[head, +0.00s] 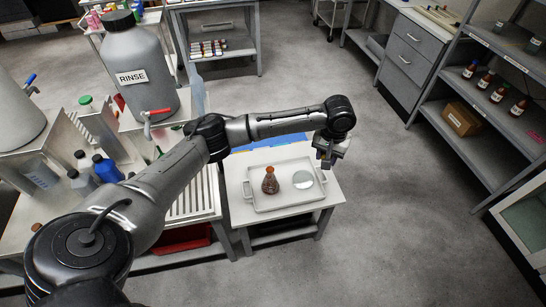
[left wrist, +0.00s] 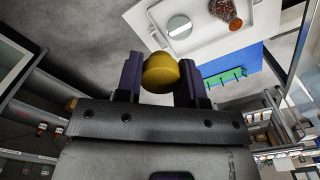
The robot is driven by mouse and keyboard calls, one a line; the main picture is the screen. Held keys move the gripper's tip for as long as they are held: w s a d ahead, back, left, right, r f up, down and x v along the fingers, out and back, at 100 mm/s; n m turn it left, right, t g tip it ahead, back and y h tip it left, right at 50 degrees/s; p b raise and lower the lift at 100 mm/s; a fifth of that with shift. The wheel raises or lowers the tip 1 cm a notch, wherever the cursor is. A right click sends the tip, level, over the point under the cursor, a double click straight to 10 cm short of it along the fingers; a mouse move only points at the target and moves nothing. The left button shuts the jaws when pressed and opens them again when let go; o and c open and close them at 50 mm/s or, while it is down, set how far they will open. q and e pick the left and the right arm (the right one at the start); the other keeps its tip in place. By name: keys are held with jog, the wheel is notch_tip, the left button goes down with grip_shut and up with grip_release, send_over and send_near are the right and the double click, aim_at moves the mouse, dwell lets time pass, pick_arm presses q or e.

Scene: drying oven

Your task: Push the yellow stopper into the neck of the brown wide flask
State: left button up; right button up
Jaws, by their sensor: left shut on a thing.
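My left gripper (head: 325,160) is above the right back part of a small white table. In the left wrist view, my left gripper (left wrist: 160,80) is shut on the yellow stopper (left wrist: 162,72), which sits between its two dark fingers. The stopper cannot be made out in the head view. My right gripper is not in view.
The white tray (head: 283,206) also holds a pale round dish (head: 302,180) right of the flask. A blue mat (head: 259,143) lies behind the tray. The grey rinse tank (head: 140,70) and several bottles stand at left. Shelves (head: 490,75) stand at right. Open floor lies between.

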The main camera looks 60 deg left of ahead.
pick_arm(q)
jog(key=s+a+f+n+b, duration=0.2)
jog(key=s+a+f+n, duration=0.15)
jog(key=a+f, duration=0.65)
jog(key=s+a+f+n+b, duration=0.15)
jog(key=s+a+f, duration=0.25)
jog(key=a+f, duration=0.55)
jog(key=f+b, duration=0.1)
jog(key=b, duration=0.1)
jog(key=a+f+b, duration=0.1)
jog(key=b, duration=0.1)
jog(key=a+f+b, duration=0.1)
jog(key=f, duration=0.1)
jog(key=shift+w+b, duration=0.2)
jog(key=shift+b, duration=0.2)
jog(key=shift+d+f+p, duration=0.1)
jog(key=shift+p, duration=0.55)
dwell(0.5)
jog(key=shift+f+p, duration=0.1)
jog(key=shift+p, duration=0.45)
